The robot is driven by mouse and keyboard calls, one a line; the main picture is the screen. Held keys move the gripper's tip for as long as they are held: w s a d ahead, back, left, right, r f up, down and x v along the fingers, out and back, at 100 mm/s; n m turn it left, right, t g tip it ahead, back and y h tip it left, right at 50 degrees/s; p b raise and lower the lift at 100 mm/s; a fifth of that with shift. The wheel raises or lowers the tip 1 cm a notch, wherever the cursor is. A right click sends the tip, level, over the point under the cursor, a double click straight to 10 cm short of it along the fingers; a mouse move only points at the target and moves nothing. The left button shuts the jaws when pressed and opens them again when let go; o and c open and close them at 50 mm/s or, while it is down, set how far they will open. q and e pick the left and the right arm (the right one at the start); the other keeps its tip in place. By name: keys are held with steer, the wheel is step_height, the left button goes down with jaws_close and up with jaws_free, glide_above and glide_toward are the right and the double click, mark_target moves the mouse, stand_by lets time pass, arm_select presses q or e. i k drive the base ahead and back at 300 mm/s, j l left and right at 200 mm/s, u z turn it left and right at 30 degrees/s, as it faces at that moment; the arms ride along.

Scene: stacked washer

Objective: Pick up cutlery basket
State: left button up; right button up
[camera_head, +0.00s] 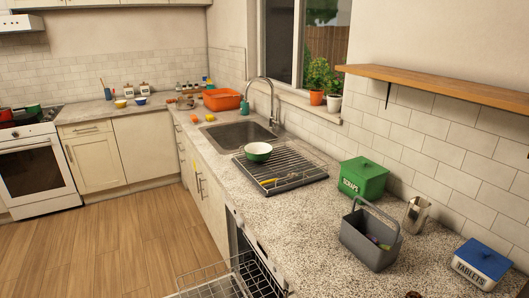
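The cutlery basket (369,240) is a grey open box with a raised arched handle. It stands upright on the speckled countertop at the right. Small purple and greenish items show inside it, too small to identify. Neither of my grippers shows in the head view.
Around the basket are a green scraps box (363,179), a metal jug (417,215) and a blue tablets box (481,264).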

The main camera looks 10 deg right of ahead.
mark_target(376, 259)
steer(key=k+l+z, duration=0.15)
steer(key=l+z, duration=0.4)
steer(key=k+l+z, duration=0.15)
steer(key=l+z, duration=0.15)
steer(key=l, duration=0.15)
